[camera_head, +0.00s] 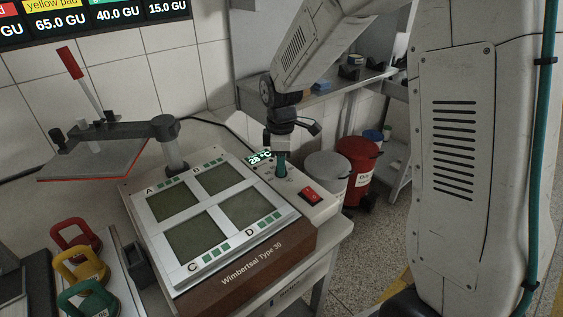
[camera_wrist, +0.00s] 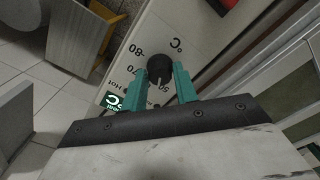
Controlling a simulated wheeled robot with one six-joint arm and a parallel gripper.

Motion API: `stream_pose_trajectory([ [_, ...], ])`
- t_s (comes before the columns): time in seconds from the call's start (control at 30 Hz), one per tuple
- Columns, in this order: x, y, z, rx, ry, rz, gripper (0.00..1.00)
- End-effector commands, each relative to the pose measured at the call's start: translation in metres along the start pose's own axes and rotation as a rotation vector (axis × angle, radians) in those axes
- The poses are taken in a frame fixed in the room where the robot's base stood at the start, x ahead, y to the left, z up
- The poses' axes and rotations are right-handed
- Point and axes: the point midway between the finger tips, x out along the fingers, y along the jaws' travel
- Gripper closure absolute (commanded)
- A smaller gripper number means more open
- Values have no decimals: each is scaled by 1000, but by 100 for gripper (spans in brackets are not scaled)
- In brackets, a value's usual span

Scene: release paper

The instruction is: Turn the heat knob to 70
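The heat knob (camera_wrist: 160,68) is a round black knob on the pale panel of the Wimbertsal Type 30 heat plate (camera_head: 235,284). The dial print around it reads 80, 70 and 50, partly covered by a finger. A light mark on the knob seems to face the 50. My gripper's teal fingers (camera_wrist: 160,80) are on either side of the knob and appear to touch it. In the head view my gripper (camera_head: 281,165) points down at the panel and hides the knob. A green display (camera_head: 259,158) beside it reads 28 °C.
A red switch (camera_head: 310,195) is on the same panel, close to my gripper. Red (camera_head: 360,165) and grey (camera_head: 328,172) bins stand beyond the table. Coloured handles (camera_head: 80,268) lie at lower left.

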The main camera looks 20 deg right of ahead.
Motion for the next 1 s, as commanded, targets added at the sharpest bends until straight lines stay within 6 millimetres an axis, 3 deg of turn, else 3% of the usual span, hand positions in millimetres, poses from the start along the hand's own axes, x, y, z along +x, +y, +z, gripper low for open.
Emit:
stream_pose_trajectory([
  [0.03,0,0,0,0,0,0,85],
  [0.1,0,0,0,0,0,0,96],
  [0.57,0,0,0,94,0,0,96],
  [1.0,-1,0,0,470,1,1,96],
])
